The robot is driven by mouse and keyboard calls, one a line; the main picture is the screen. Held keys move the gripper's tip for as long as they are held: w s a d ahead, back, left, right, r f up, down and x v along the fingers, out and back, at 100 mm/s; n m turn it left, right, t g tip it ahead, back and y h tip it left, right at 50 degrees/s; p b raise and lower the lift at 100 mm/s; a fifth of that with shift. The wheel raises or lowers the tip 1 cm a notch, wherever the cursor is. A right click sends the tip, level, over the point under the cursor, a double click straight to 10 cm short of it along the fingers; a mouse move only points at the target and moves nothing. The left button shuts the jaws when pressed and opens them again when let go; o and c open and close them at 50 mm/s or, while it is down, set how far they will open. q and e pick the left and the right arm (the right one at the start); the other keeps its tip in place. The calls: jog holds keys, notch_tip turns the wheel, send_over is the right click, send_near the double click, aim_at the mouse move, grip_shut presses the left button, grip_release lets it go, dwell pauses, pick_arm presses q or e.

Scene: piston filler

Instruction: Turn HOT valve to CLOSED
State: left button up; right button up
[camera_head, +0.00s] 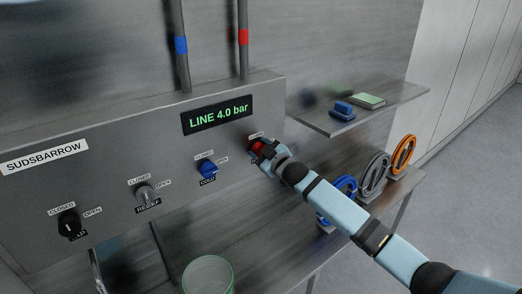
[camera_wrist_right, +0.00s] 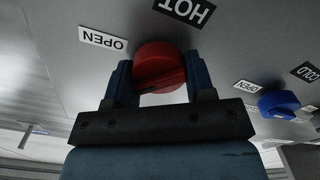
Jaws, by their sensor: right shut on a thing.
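The HOT valve is a red knob (camera_head: 258,147) on the right end of the grey panel (camera_head: 110,180), partly hidden by my right gripper (camera_head: 264,151). In the right wrist view the red knob (camera_wrist_right: 158,66) sits between the two fingers of my right gripper (camera_wrist_right: 156,82), which is shut on it. A HOT label (camera_wrist_right: 184,10) and an OPEN label (camera_wrist_right: 103,38) show beside the knob there. The CLOSED label of this valve cannot be read. My left gripper is not in view.
A blue COLD knob (camera_head: 207,168), a grey knob (camera_head: 145,194) and a black knob (camera_head: 69,224) are on the panel to the left. A display (camera_head: 218,115) reads LINE 4.0 bar.

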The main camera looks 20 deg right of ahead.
jog(key=n, duration=0.4)
jog(key=shift+f+n, duration=0.1)
jog(key=shift+n, duration=0.2)
jog(key=shift+a+n, duration=0.1)
jog(key=shift+n, duration=1.8)
jog(key=o, duration=0.9)
jog(key=shift+s+f, duration=0.1)
jog(key=shift+s, duration=0.05)
jog(key=b+v, duration=0.2)
jog(key=v, duration=1.1)
jog(key=shift+s, duration=0.3)
